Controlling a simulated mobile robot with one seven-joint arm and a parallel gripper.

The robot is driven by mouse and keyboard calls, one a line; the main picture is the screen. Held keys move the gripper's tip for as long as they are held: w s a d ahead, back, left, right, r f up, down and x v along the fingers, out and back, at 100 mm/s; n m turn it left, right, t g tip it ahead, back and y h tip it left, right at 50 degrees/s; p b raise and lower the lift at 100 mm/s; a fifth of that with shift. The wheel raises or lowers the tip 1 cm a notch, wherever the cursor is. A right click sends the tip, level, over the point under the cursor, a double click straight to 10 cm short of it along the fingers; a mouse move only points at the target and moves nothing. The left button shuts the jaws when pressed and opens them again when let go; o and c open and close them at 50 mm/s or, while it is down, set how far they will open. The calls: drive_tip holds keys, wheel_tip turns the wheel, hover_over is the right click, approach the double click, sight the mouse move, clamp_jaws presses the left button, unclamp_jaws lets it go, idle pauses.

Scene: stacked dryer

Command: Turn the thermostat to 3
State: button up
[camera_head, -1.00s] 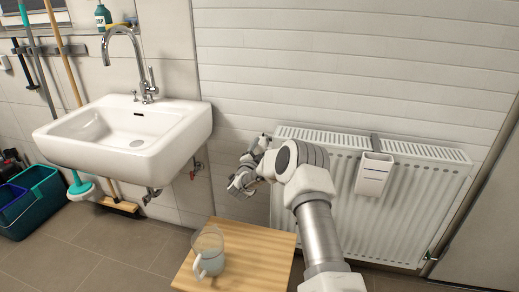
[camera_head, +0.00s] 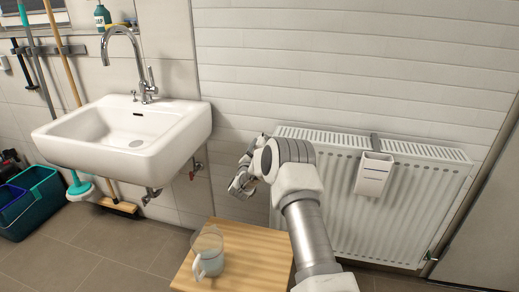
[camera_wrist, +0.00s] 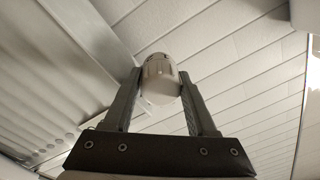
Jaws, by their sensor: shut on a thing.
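The thermostat (camera_wrist: 160,80) is a pale rounded knob with small dark marks near its far end, seen in the wrist view. My gripper (camera_wrist: 161,92) is shut on it, with one dark finger on each side. The number it is set to cannot be read. In the head view my gripper (camera_head: 238,187) is at the left end of the white radiator (camera_head: 420,205), where my wrist and arm hide the thermostat.
A wooden table (camera_head: 255,238) with a clear jug (camera_head: 208,252) stands below my arm. A white sink (camera_head: 125,135) is on the wall to the left. A white container (camera_head: 373,176) hangs on the radiator front.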

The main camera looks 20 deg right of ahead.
drive_tip(key=o, duration=1.4)
drive_tip(key=shift+c, duration=0.2)
drive_tip(key=shift+s+a, duration=0.1)
drive_tip(key=r+p+v, duration=0.1)
drive_tip(key=p+v, duration=0.2)
drive_tip(key=v, duration=1.4)
drive_tip(key=shift+s+f, duration=0.15)
drive_tip(key=shift+f, duration=0.3)
